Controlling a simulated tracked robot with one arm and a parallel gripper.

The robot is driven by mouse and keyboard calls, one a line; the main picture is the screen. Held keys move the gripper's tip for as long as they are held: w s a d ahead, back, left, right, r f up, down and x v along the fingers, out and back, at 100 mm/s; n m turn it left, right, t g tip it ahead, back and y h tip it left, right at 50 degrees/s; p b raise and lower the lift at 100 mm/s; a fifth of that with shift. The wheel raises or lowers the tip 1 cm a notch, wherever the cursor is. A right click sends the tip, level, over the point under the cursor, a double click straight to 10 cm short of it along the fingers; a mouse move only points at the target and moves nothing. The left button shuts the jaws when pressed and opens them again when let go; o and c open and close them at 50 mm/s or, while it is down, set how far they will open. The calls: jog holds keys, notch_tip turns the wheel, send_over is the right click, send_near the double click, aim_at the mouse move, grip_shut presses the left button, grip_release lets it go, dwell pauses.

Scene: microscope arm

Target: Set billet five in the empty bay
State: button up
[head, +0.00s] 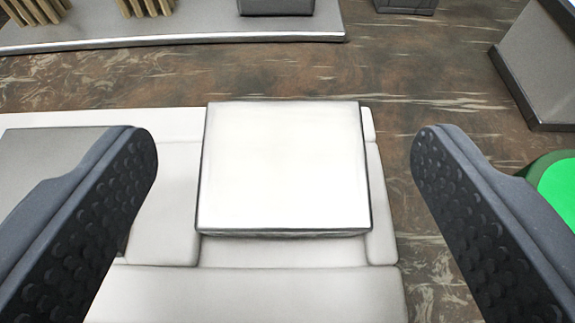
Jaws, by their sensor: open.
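A pale, bright block (283,165), which looks like a billet, sits in a bay of the white tray (250,292). I see no number on it, so I cannot tell whether it is billet five. My gripper (284,150) is open, with one dark, studded finger on each side of the block. Both fingers are clear of it, with a wide gap left and right. To the left, a grey surface (50,165) shows in the tray, partly hidden by the left finger; I cannot tell whether it is another billet or a bay floor.
A grey-edged platform (200,40) with brownish ribbed pieces (145,8) and a dark block (276,6) lies at the back. A grey box (540,70) stands at the right, with a green object (560,190) below it. Brown tabletop between is clear.

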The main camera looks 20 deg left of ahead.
jog(key=v, duration=0.9)
jog(key=shift+s+p, duration=0.3)
jog(key=shift+s, duration=0.1)
jog(key=shift+d+r, duration=0.1)
jog(key=w+d+r+m+t+h, duration=0.1)
jog(key=d+r, duration=0.3)
jog(key=r, duration=0.7)
jog(key=d+r+m+h, duration=0.1)
jog(key=d+r, duration=0.3)
jog(key=r, duration=0.7)
jog(key=s+d+r, duration=0.3)
jog(key=s+r, duration=0.1)
jog(key=r, duration=0.3)
jog(key=s+d+r+t+h, duration=0.1)
jog(key=s+d+r, duration=0.2)
jog(key=r, duration=0.4)
jog(key=s+d+r+m, duration=0.1)
jog(key=s+d+r, duration=0.3)
jog(key=r, duration=0.3)
jog(key=shift+s+r+h, duration=0.4)
jog(key=shift+s, duration=0.3)
jog(key=shift+d, duration=0.1)
jog(key=shift+s, duration=0.1)
jog(key=shift+c, duration=0.4)
